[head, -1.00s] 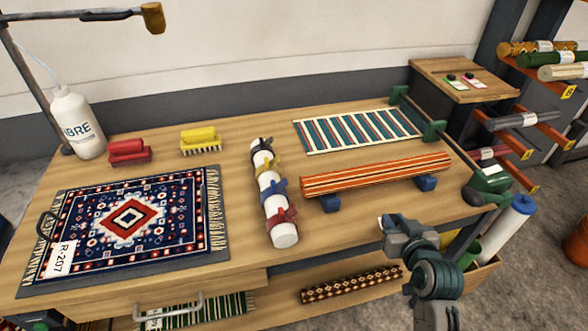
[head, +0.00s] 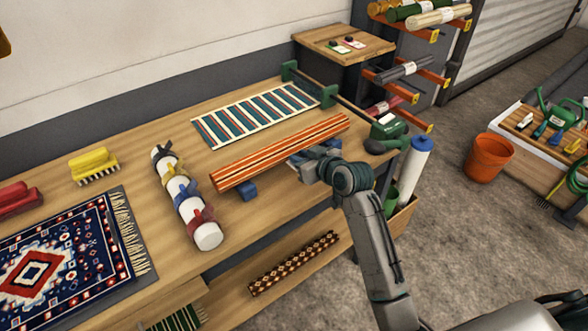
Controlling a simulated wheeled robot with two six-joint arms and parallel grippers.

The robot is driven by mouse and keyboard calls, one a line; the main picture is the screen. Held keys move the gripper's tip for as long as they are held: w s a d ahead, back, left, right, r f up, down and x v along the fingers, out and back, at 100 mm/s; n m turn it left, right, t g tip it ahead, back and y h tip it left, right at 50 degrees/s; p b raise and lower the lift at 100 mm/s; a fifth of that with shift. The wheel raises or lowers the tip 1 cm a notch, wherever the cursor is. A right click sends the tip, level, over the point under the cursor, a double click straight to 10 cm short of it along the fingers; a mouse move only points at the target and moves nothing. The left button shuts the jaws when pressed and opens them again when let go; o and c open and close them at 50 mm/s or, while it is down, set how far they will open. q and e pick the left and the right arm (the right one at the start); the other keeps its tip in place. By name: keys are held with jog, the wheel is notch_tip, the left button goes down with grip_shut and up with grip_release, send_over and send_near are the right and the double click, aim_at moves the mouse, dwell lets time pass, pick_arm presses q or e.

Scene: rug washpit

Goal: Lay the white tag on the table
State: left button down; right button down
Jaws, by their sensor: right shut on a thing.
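My right gripper (head: 308,162) is at the front edge of the wooden table (head: 130,207), by the right end of the orange striped roll (head: 280,152). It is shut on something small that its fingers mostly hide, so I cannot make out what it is. No loose white tag can be picked out on the table. My left gripper is not in view.
The roll rests on blue blocks (head: 247,191). Left of it lies a white tube with coloured straps (head: 208,236). A striped mat (head: 255,115) lies behind. Bare wood shows between tube and brush (head: 94,164). An orange bucket (head: 488,158) stands right.

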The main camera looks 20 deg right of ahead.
notch_tip(320, 180, down, 5)
jog(key=shift+f, duration=0.15)
dwell(0.3)
jog(key=c, duration=1.3)
grip_release()
jog(key=shift+f, duration=0.1)
jog(key=shift+o, duration=0.2)
jog(key=shift+r+p, duration=0.25)
jog(key=shift+p, duration=0.05)
jog(key=shift+s+d, duration=0.15)
jog(key=shift+s, duration=0.15)
jog(key=b+v, duration=0.1)
jog(key=v, duration=1)
jog(key=shift+b, duration=0.3)
